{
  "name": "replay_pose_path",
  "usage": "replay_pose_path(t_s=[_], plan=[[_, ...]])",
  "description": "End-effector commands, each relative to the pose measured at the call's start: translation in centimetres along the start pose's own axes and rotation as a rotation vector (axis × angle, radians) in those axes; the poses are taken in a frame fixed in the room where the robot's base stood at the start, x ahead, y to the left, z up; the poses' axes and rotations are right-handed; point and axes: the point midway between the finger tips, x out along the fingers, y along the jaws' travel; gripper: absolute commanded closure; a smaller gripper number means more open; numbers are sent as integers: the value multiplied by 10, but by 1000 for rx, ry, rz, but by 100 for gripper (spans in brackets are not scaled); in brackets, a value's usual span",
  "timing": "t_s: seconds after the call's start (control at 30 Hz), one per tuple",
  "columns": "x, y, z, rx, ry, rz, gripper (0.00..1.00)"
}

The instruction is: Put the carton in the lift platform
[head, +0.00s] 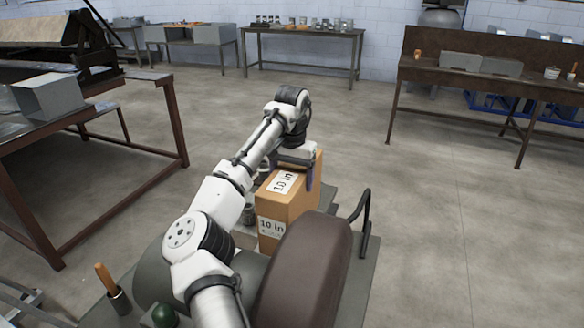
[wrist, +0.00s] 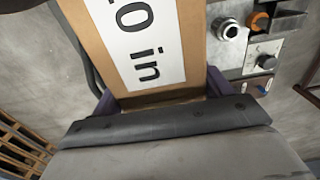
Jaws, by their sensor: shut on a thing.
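A tan cardboard carton (head: 301,205) with white "10 in" labels stands upright beneath my wrist in the head view. My gripper (head: 297,163) is at its top, with one purple finger visible against its right side. In the wrist view the carton (wrist: 188,40) lies between the two purple fingers of my gripper (wrist: 162,98), which is shut on it. The carton's base is partly hidden, so I cannot tell whether it rests on anything. No lift platform can be clearly identified.
A brown rounded seat-like shape (head: 308,272) and a black rail (head: 364,228) are close to the carton. Knobs on a grey panel (wrist: 242,72) show beside it. A rusty-framed table (head: 178,122) stands left, a workbench (head: 455,78) right. Open floor (head: 460,200) lies between.

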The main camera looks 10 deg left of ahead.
Motion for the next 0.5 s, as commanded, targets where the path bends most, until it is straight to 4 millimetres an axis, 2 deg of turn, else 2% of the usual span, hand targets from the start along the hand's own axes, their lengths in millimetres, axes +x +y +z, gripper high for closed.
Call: replay_pose_path(t_s=[0.07, 0.33, 0.5], plan=[[3, 0, 0, 0, 2, 0, 93], [35, 0, 0, 1, 2, 0, 93], [39, 0, 0, 1, 3, 0, 93]])
